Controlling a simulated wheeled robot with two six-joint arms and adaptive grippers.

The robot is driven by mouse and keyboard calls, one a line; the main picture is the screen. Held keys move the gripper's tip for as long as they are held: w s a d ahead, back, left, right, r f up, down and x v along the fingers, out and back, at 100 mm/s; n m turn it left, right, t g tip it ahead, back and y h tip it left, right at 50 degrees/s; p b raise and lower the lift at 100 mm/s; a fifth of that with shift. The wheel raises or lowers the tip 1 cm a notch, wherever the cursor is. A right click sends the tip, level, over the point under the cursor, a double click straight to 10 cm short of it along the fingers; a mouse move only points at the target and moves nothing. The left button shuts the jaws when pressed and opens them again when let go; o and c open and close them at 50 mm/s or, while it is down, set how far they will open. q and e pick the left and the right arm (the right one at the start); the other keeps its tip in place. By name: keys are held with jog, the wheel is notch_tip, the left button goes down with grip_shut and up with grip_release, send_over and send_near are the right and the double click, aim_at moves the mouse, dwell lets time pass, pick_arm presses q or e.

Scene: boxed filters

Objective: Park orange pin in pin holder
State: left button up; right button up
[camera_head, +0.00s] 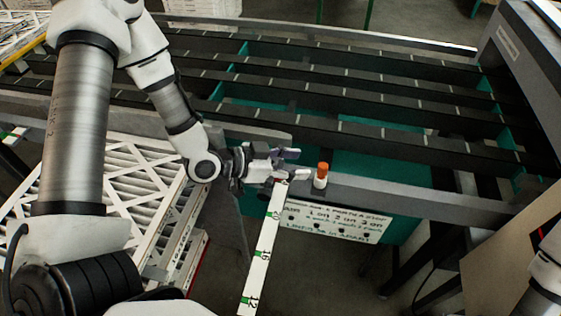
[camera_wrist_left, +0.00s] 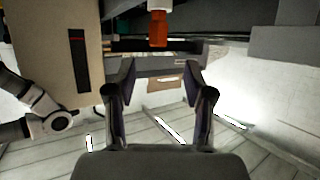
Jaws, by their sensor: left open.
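The orange pin (camera_head: 322,170) stands upright at the near edge of the grey rail, its orange upper part above a white cylindrical lower part. I cannot tell whether the white part is the pin's own body or the pin holder. My left gripper (camera_head: 292,164) is open and empty, just left of the pin and apart from it. In the left wrist view the orange part (camera_wrist_left: 158,29) shows beyond the open fingertips (camera_wrist_left: 160,76), near the top edge, with the white part above it. My right gripper is out of view; only a piece of my right arm shows at the lower right.
A white measuring strip (camera_head: 262,250) with green marks runs below my left gripper. A white sign (camera_head: 332,221) with dark round spots hangs under the rail. Dark slatted conveyor beams (camera_head: 400,100) lie behind. White-framed filters (camera_head: 145,190) stand at left.

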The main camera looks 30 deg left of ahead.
pick_arm(q)
jog(key=v, duration=0.4)
jog(key=shift+s, duration=0.15)
dwell(0.5)
